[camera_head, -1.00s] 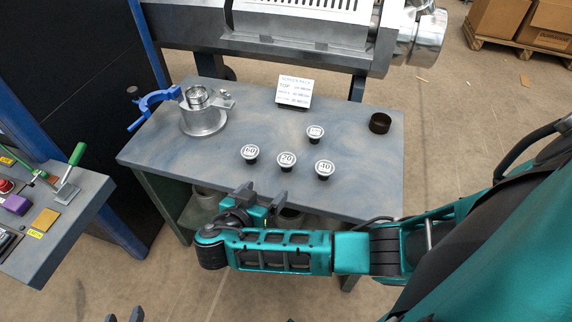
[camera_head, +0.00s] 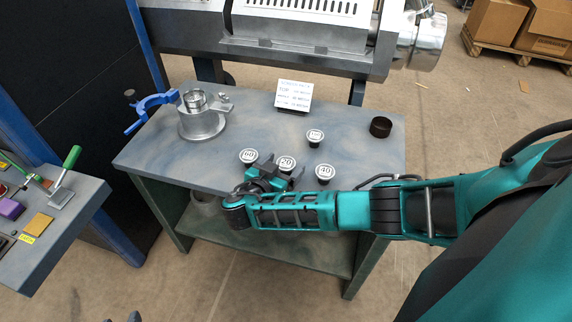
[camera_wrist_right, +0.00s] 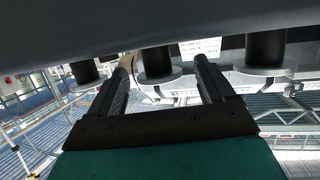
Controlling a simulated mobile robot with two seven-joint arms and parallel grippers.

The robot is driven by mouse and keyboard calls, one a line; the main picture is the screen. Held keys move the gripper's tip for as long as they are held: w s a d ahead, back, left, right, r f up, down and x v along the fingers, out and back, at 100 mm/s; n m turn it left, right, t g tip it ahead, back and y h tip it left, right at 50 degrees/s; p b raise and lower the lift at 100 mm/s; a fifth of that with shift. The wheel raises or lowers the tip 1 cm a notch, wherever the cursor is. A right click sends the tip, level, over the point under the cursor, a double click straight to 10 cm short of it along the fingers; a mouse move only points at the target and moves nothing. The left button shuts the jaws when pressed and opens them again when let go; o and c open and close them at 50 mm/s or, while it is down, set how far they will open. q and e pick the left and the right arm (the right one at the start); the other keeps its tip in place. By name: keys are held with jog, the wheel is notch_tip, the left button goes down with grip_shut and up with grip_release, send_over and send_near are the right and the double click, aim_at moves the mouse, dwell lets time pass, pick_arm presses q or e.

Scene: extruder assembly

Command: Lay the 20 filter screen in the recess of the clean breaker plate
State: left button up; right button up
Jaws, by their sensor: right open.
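The 20 filter screen (camera_head: 286,161) is a pale round disc marked 20 on a short black stand near the table's front edge. My right gripper (camera_head: 282,168) is open at its near side, the fingers pointing toward it and apart. In the right wrist view the picture is inverted, and a black stand with a pale disc (camera_wrist_right: 158,79) shows between the two open fingers (camera_wrist_right: 163,66); contact cannot be told. A metal ring-shaped part (camera_head: 195,99), perhaps the breaker plate, sits on a round metal base at the back left; its recess is unclear. My left gripper (camera_head: 122,318) barely shows at the bottom edge, fingertips apart.
Screens marked 60 (camera_head: 248,156) and 40 (camera_head: 325,171) stand close on either side, with another disc (camera_head: 315,136) behind. A sign (camera_head: 293,95) and a dark cup (camera_head: 380,127) stand farther back.

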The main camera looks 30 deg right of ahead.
jog(key=shift+x, duration=0.95)
jog(key=shift+c, duration=0.2)
jog(key=c, duration=1.1)
